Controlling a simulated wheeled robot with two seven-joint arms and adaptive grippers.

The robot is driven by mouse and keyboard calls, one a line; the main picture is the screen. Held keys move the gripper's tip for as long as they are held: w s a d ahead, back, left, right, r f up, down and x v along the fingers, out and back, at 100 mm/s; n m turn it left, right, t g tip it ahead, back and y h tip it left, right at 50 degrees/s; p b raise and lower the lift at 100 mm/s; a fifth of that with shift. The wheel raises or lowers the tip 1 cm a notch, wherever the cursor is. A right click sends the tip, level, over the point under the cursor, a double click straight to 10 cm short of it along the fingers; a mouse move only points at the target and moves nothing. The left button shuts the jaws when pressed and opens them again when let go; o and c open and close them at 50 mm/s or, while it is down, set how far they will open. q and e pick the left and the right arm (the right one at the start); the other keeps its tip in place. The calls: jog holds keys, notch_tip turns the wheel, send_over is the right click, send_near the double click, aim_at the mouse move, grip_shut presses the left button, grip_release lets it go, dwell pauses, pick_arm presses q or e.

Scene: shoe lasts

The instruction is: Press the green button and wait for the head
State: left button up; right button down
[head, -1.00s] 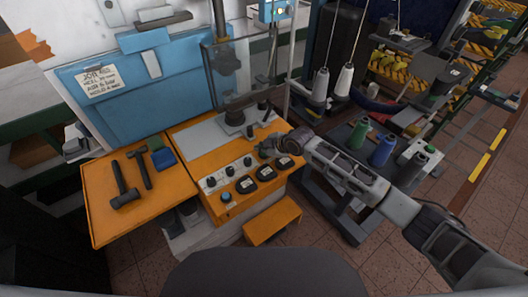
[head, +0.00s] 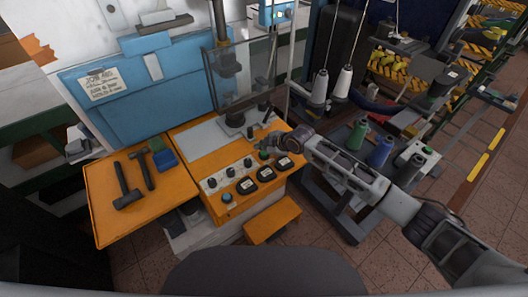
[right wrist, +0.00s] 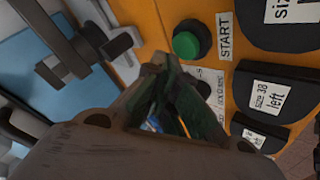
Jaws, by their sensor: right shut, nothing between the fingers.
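The green button (right wrist: 187,44) sits on the orange panel beside a START label (right wrist: 224,37) in the right wrist view. My right gripper (head: 270,143) is shut and empty, just beside the button. My left gripper is out of view.
Black labelled pieces (head: 247,185) and several dark knobs (head: 230,172) line the orange front. Two hammers (head: 124,188) lie on the left orange shelf (head: 100,215). Thread cones (head: 382,151) stand on a cart at the right. A blue cabinet (head: 120,100) stands behind.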

aim_at(262, 154)
dwell(0.3)
jog(key=shift+r+p, duration=2.15)
jog(key=shift+r, duration=0.4)
jog(key=shift+s+f, duration=0.1)
